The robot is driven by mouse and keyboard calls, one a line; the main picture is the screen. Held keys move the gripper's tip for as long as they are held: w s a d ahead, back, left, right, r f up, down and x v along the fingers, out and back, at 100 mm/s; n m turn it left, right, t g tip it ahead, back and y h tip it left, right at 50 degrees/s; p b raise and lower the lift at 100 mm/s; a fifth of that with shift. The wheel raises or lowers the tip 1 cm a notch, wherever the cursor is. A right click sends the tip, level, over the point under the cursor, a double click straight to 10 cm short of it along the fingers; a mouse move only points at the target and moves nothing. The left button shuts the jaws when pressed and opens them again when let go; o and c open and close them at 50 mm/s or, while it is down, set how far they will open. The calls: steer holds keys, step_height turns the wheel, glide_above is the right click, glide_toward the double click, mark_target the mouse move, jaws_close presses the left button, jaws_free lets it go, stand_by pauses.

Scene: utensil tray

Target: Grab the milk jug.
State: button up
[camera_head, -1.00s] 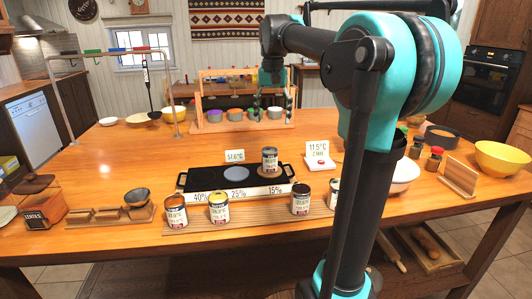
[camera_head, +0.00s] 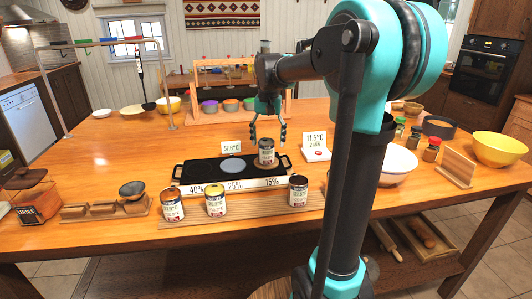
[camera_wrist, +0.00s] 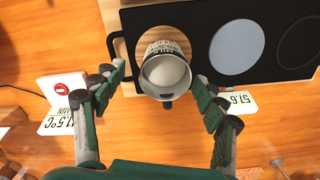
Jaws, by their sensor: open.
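The milk jug (camera_head: 266,154) is a small can-like metal vessel with a printed label. It stands upright on the right end of a black hot plate (camera_head: 204,178), on a round wooden-coloured spot. In the wrist view the jug (camera_wrist: 165,78) shows from above with pale contents inside. My gripper (camera_head: 268,132) is open just above the jug in the head view. In the wrist view my gripper's fingers (camera_wrist: 160,80) are spread to the left and right of the jug, with visible gaps on both sides. Nothing is held.
Several similar labelled cans stand along a slatted mat (camera_head: 245,207) in front. A temperature card (camera_head: 231,147) stands behind the plate and another card (camera_head: 315,145) to its right. A wooden rack (camera_head: 240,118) with coloured cups is behind. A white bowl (camera_head: 396,165) lies right of my arm.

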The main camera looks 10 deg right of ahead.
mark_target(266, 152)
steer(key=f, duration=0.5)
steer(key=shift+w+a, duration=0.1)
steer(key=shift+a, duration=0.15)
steer(key=c, duration=1.5)
